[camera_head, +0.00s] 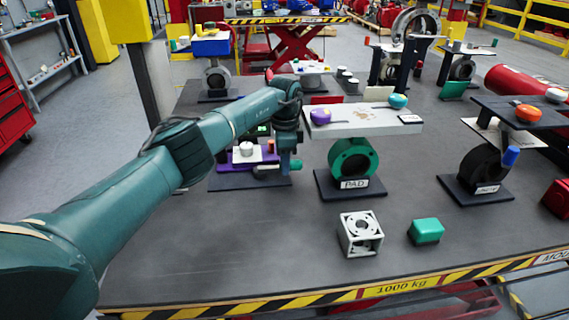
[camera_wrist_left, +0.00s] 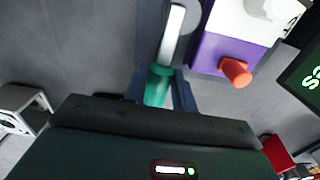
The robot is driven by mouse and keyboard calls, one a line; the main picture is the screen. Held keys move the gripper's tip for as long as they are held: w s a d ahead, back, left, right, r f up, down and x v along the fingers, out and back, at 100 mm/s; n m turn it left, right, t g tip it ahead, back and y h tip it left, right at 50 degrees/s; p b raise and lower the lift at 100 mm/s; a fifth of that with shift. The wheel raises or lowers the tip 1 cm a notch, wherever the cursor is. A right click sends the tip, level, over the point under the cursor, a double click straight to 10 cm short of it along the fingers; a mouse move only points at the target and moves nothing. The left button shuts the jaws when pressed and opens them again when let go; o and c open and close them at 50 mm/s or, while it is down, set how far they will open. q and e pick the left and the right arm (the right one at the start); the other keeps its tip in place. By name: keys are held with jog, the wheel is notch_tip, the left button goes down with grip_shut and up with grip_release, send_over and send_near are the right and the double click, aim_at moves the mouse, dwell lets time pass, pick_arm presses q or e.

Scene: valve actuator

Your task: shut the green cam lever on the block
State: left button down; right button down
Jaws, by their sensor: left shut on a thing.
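A purple block (camera_head: 222,169) sits on a dark base at the middle of the table, left of the green valve stand. It also shows in the left wrist view (camera_wrist_left: 211,52), with an orange knob on its side. The cam lever (camera_wrist_left: 172,36) has a pale bar beside the block and a green grip (camera_wrist_left: 158,86) at its near end. My left gripper (camera_head: 288,168) is right of the block in the head view. In the wrist view my left gripper (camera_wrist_left: 160,92) has its fingers on both sides of the green grip and is shut on it. My right gripper is not in view.
A green valve stand (camera_head: 353,160) with a light plate on top stands close right of my left gripper. A white open cube (camera_head: 361,234) and a green box (camera_head: 426,231) lie nearer the front edge. The table's left front is clear under my arm.

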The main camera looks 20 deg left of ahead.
pick_arm(q)
jog(key=shift+w+a+r+n, duration=0.1)
jog(key=shift+w+a+n, duration=0.1)
jog(key=shift+n, duration=0.2)
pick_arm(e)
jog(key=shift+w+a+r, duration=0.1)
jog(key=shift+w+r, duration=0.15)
pick_arm(q)
jog(key=c, duration=1.1)
grip_release()
jog(key=shift+r, duration=0.1)
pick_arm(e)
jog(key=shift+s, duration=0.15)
